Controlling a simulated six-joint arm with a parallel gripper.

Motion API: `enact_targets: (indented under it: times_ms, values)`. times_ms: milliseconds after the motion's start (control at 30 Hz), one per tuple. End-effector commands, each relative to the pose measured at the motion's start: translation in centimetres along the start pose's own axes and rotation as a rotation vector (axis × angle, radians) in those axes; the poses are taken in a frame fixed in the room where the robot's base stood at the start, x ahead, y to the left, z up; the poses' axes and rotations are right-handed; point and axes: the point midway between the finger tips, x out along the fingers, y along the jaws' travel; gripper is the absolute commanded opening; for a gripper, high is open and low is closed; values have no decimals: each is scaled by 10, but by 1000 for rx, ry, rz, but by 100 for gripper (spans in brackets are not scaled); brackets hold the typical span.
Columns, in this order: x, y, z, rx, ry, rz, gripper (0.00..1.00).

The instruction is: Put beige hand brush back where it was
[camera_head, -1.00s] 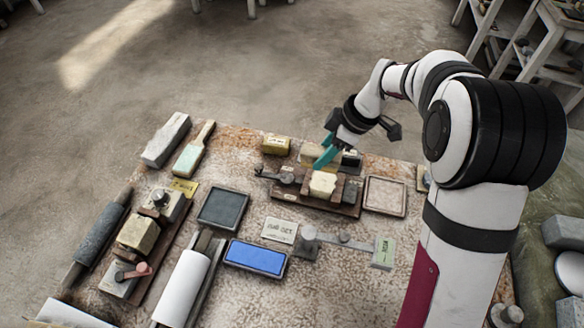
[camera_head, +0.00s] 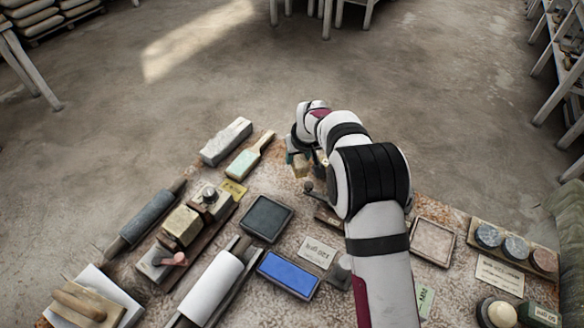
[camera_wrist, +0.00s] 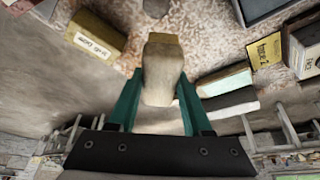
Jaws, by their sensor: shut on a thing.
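My gripper (camera_head: 298,163) is at the table's back edge in the head view, partly hidden by my own arm. In the wrist view its two teal fingers (camera_wrist: 157,100) are shut on a beige, rounded block with a darker tan end, which looks like the beige hand brush (camera_wrist: 163,68). A beige patch of it shows by the fingers in the head view (camera_head: 301,167). The held brush appears raised above the table. Much of the wooden rack behind my arm is hidden.
A dark tray (camera_head: 267,217) and a blue pad (camera_head: 289,272) lie nearer. A labelled box (camera_wrist: 95,35) shows in the wrist view.

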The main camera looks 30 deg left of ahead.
Motion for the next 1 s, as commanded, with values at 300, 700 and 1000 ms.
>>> enact_targets:
  times_ms: [300,700,1000]
  values:
    - [40,-15,5,0,-3,0,5]
    - [54,-15,11,0,0,0,51]
    - [54,-15,11,0,0,0,80]
